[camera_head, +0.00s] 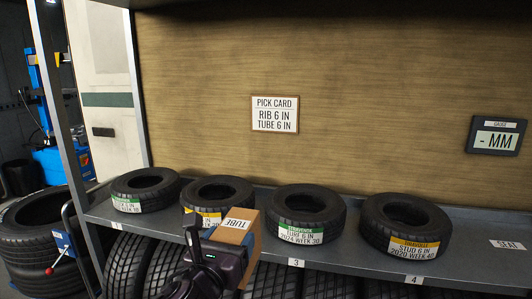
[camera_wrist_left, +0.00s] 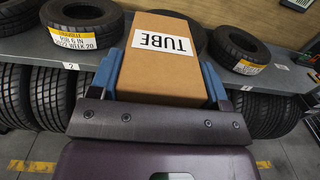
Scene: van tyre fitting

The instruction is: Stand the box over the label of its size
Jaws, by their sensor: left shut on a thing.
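A brown cardboard box (camera_head: 236,226) with a white TUBE label is held in my left gripper (camera_head: 222,236), in front of the shelf between the second and third tyres. In the left wrist view the box (camera_wrist_left: 160,75) sits between the blue fingers, its label upside down to that camera. The pick card (camera_head: 275,114) on the back wall reads RIB 6 IN, TUBE 6 IN. A SEAT label (camera_head: 511,244) lies at the shelf's right. Number plates 3 (camera_head: 296,263) and 4 (camera_head: 413,280) are on the shelf edge. My right gripper is out of view.
Several tyres lie on the grey shelf; the third (camera_head: 308,213) has a green label, the fourth (camera_head: 407,225) a yellow STUD 6 IN one. A gauge display (camera_head: 496,136) reads "- MM". More tyres stand below. The shelf is clear around SEAT.

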